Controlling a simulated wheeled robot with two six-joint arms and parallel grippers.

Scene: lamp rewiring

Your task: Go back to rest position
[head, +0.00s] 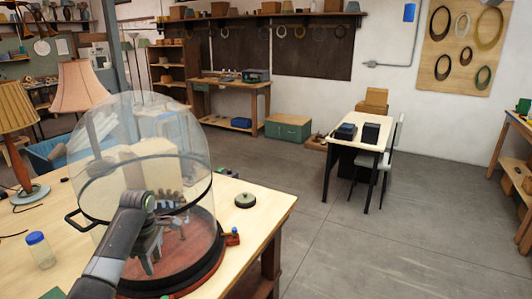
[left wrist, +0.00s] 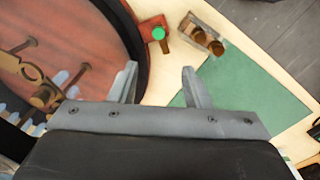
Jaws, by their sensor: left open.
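My left gripper (head: 162,250) is at the lower left of the head view, in front of the clear dome (head: 125,115) and over its round red base (head: 205,240). In the left wrist view the two fingers of the left gripper (left wrist: 160,72) stand apart with nothing between them. The red base (left wrist: 75,30) with its dark rim is at the upper left there, with brown pegs and a brass-coloured part on it. My right gripper is in neither view.
In the wrist view a green mat (left wrist: 245,85) and a small block with brown cylinders (left wrist: 200,33) lie beyond the fingers.

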